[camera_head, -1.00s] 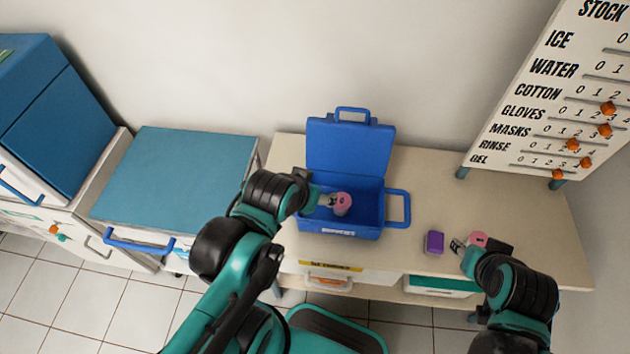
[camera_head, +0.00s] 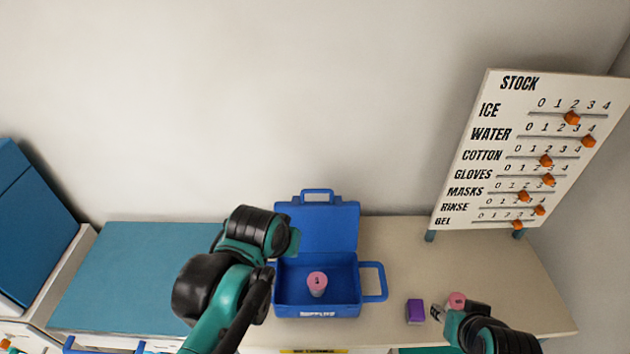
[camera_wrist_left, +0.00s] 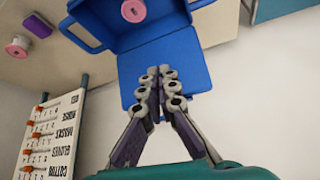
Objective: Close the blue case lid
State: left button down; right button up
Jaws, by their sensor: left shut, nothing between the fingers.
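The blue case (camera_head: 318,310) stands open on the table, its lid (camera_head: 340,225) upright at the back. A pink spool (camera_head: 317,282) sits inside the case. In the left wrist view the lid (camera_wrist_left: 190,55) lies behind the fingertips of my left gripper (camera_wrist_left: 160,78), which is shut and empty; whether they touch it I cannot tell. In the head view my left wrist is at the case's left side and its fingers are hidden. My right gripper (camera_head: 437,313) is low at the right, beside a second pink spool (camera_head: 456,300); its jaw opening is unclear.
A purple box (camera_head: 415,311) lies on the table (camera_head: 400,260) right of the case. A stock board (camera_head: 480,160) with orange sliders stands at the back right. A teal-topped cabinet (camera_head: 130,270) is at the left. The wall is close behind the lid.

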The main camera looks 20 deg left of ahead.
pick_arm(q)
jog(key=w+r+n+g+p, duration=0.1)
jog(key=w+r+g+p, duration=0.3)
jog(key=w, duration=0.7)
jog(key=w+r+n+t+p, duration=0.1)
jog(key=w+r+n+p, duration=0.15)
jog(key=w+r, duration=0.6)
jog(key=s+b+x, duration=0.1)
jog(key=b+x, duration=0.1)
jog(key=x, duration=1)
jog(key=shift+s+f+m+y+b, duration=0.2)
jog(key=shift+s+m+y+b, duration=0.1)
jog(key=shift+s+m, duration=0.15)
jog(key=shift+s, duration=0.15)
